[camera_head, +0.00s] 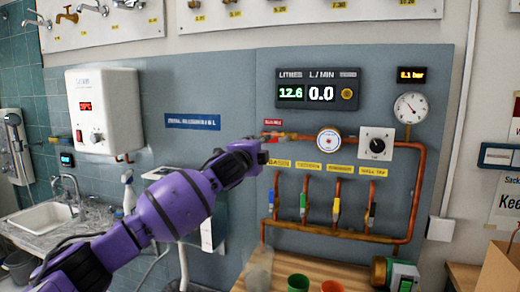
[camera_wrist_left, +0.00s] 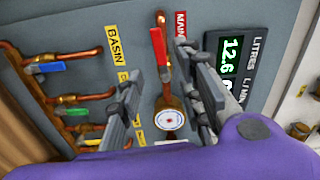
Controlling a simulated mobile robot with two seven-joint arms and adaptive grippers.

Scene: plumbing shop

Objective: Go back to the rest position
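My left arm comes in from the left in the head view, and its gripper (camera_head: 264,139) is in front of the left end of the main pipe on the blue-grey panel. In the left wrist view the two fingers of my left gripper (camera_wrist_left: 158,64) are spread apart. The red main valve lever (camera_wrist_left: 158,48) shows in the gap between them, lying along the copper pipe; I cannot tell whether the fingers touch it. In the head view the gripper partly hides that valve. My right gripper is not in view.
Several branch taps with coloured levers (camera_head: 303,205) hang below the main pipe, with a round gauge (camera_head: 329,140) to the right. A white water heater (camera_head: 104,110) and sink (camera_head: 47,217) stand left. Cups (camera_head: 298,283) are on the wooden bench below.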

